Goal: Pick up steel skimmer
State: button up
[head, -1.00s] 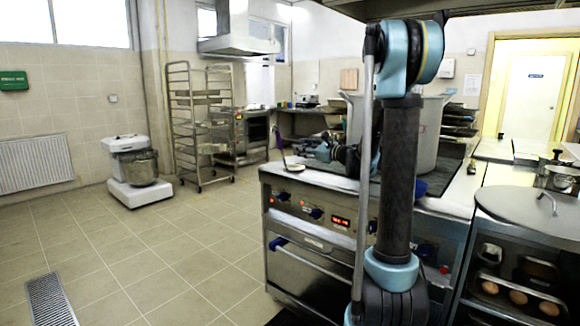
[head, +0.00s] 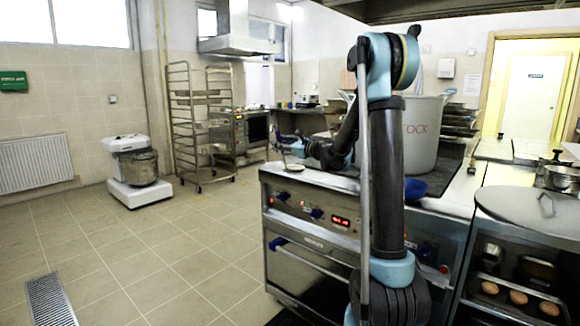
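A small pale round dish-like head (head: 294,168), which looks like the steel skimmer, lies at the left front corner of the cooker top. Its handle is hard to make out beside my wrist. My gripper (head: 279,141) is at the left end of my arm, just above and left of that round head, close to where the handle stands. The fingers are small and dark, so I cannot tell whether they are open, shut or touching the handle.
A large stockpot (head: 423,134) stands on the cooker behind my arm. A blue bowl (head: 414,189) sits near it. A big lid (head: 530,210) lies on the right counter. A rack trolley (head: 188,125) and a mixer (head: 134,170) stand left, with open floor between.

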jog(key=shift+w+a, duration=0.3)
jog(key=shift+a, duration=0.05)
grip_shut()
jog(key=shift+r, duration=0.15)
